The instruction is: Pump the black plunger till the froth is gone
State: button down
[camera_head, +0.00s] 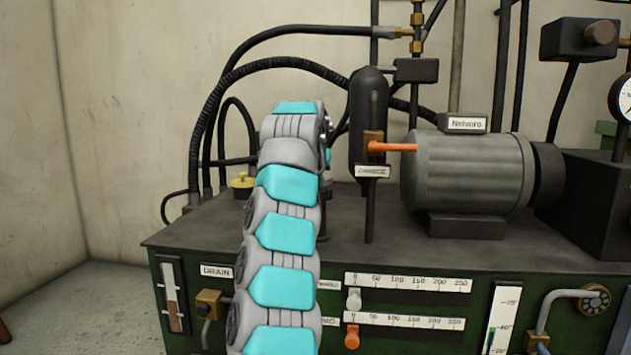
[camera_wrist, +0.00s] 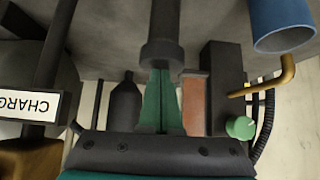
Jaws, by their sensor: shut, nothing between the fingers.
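A dark post with a round collar (camera_wrist: 162,50), which looks like the black plunger, stands straight ahead in the wrist view. In the head view my arm covers most of that spot; only a dark edge (camera_head: 323,205) shows beside the arm. My gripper (camera_wrist: 160,74) is shut and empty, its green fingers together and pointing at the collar. Whether they touch it I cannot tell. A sight glass (camera_head: 172,292) on the front panel, at left in the head view, holds brown liquid with a paler part on top; froth is too small to make out.
A black cylinder (camera_head: 368,112) with an orange lever (camera_head: 392,147) and a grey motor (camera_head: 467,170) stand right of my arm. A yellow knob (camera_head: 242,182) and black hoses are left of it. A blue cylinder (camera_wrist: 282,22) and green knob (camera_wrist: 240,128) show in the wrist view.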

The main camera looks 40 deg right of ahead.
aim_at(318, 191)
notch_tip(318, 191, up, 4)
jog(key=p, duration=0.3)
jog(key=shift+r, duration=0.15)
jog(key=v, duration=0.9)
jog(key=shift+s+a+r, duration=0.2)
jog(key=shift+a, duration=0.1)
